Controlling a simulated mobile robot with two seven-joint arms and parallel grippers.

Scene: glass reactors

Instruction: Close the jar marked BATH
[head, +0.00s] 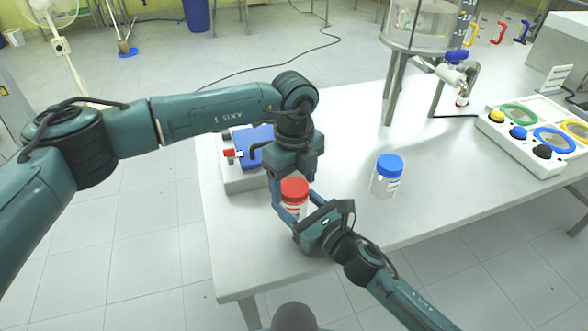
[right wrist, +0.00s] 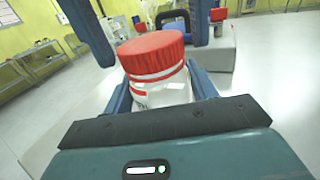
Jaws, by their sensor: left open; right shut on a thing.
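A white jar (head: 294,209) with a red lid (head: 295,188) is near the table's front left edge. My right gripper (head: 304,211) is shut on this jar's body, and the right wrist view shows the jar (right wrist: 163,94) between its fingers. The red lid (right wrist: 152,53) sits on top; I cannot tell how tightly. My left gripper (head: 291,178) points down over the jar, open, with its fingers on either side of the lid. A second jar (head: 385,186) with a blue lid (head: 390,165) stands upright to the right. I cannot read either label, so which is BATH is unclear.
A device with a blue top (head: 256,147) stands on the table (head: 345,135) just behind my left gripper. A glass reactor on metal legs (head: 420,25) stands behind. A control box with coloured rings and knobs (head: 545,163) is at the right. The table between is clear.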

